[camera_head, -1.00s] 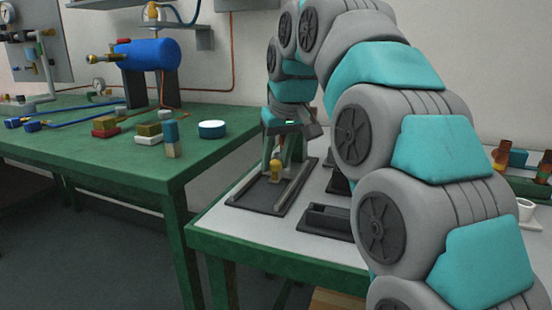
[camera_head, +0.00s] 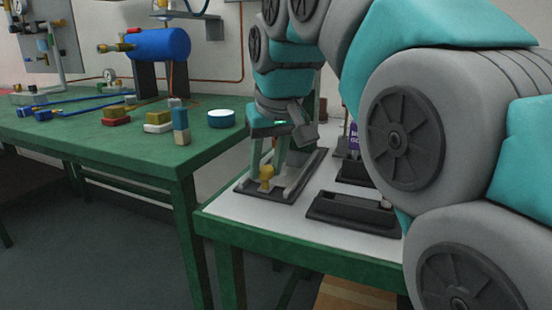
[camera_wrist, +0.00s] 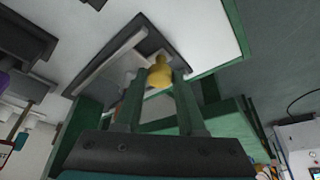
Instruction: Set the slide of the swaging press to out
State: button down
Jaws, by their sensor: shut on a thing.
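The swaging press looks like a dark, low base with two pale rails (camera_head: 299,178) on the light tabletop. Its brass-yellow knob (camera_head: 267,174) stands between the rails near the base's near end, apparently on the slide. In the wrist view the knob (camera_wrist: 160,73) sits between the fingertips, with the base (camera_wrist: 112,58) behind it. My gripper (camera_head: 272,164) points down, shut on the knob; it also shows in the wrist view (camera_wrist: 160,84). The fingers partly hide the slide and the rails.
A second dark fixture (camera_head: 352,209) stands close to the right of the press. To the left is a green bench (camera_head: 95,140) with a blue tank (camera_head: 160,45), small coloured blocks and a round white-topped tin (camera_head: 221,118). My arm covers the table's right side.

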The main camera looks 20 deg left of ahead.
jog(key=shift+s+a+r, duration=0.1)
jog(key=shift+s+r, duration=0.05)
jog(key=c, duration=0.5)
grip_release()
jog(key=p+v, duration=0.1)
jog(key=v, duration=0.6)
jog(key=shift+r, duration=0.25)
jog(key=shift+s, duration=0.2)
